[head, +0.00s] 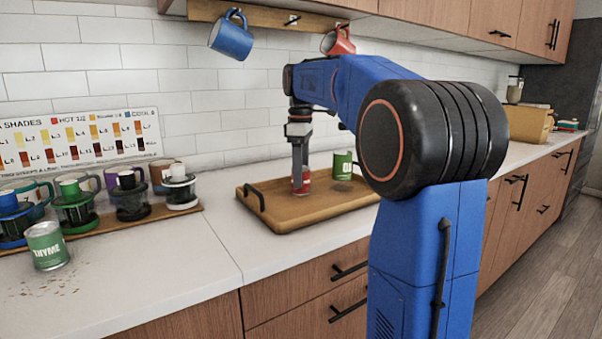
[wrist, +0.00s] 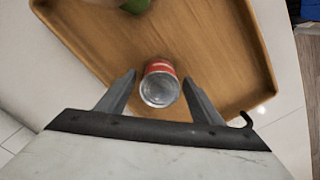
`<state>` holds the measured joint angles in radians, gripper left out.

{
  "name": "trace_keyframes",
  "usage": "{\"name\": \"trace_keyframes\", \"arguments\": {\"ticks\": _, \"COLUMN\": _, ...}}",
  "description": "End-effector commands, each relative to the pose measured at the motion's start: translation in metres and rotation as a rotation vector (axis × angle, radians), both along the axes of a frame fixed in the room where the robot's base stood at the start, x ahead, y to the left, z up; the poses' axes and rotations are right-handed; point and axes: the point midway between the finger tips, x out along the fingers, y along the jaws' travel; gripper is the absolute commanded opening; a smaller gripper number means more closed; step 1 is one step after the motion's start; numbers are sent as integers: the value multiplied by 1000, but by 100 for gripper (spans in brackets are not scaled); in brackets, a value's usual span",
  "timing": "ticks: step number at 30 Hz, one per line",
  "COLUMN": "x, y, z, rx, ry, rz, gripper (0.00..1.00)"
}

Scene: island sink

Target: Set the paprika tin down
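The paprika tin, a red can (head: 301,182), stands on the wooden tray (head: 262,215) beneath my gripper (head: 300,165). In the wrist view the tin (wrist: 159,88) shows its grey metal end and a red side, over the tray (wrist: 225,60). My gripper's two fingers (wrist: 160,82) are spread on either side of the tin, with a narrow gap at each side. The gripper looks open around the tin and not clamped on it. The tin's label is too small to read.
A green tin (head: 343,166) stands on the tray, right of the red one. A green THYME tin (head: 47,246) stands on the counter at left, near spilled flakes. Cups and drippers line a wooden board (head: 150,216). Blue (head: 231,36) and red (head: 338,42) mugs hang above.

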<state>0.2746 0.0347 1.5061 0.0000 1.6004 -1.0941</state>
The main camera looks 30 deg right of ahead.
Motion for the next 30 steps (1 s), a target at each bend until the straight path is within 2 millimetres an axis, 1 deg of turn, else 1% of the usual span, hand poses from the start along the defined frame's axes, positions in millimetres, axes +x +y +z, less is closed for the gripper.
{"name": "trace_keyframes", "arguments": {"ticks": 5, "x": 0, "y": 0, "z": 2, "rx": 0, "ry": 0, "rz": 0, "gripper": 60}}
{"name": "trace_keyframes", "arguments": {"ticks": 8, "x": 0, "y": 0, "z": 9, "rx": 0, "ry": 0, "rz": 0, "gripper": 60}}
{"name": "trace_keyframes", "arguments": {"ticks": 11, "x": 0, "y": 0, "z": 22, "rx": -1, "ry": -2, "rz": 0, "gripper": 60}}
{"name": "trace_keyframes", "arguments": {"ticks": 21, "x": 1, "y": 0, "z": 87, "rx": -1, "ry": -2, "rz": 0, "gripper": 60}}
{"name": "trace_keyframes", "arguments": {"ticks": 25, "x": 1, "y": 0, "z": 106, "rx": -1, "ry": -2, "rz": 0, "gripper": 60}}
{"name": "trace_keyframes", "arguments": {"ticks": 30, "x": 0, "y": 0, "z": 119, "rx": 0, "ry": 0, "rz": 0, "gripper": 60}}
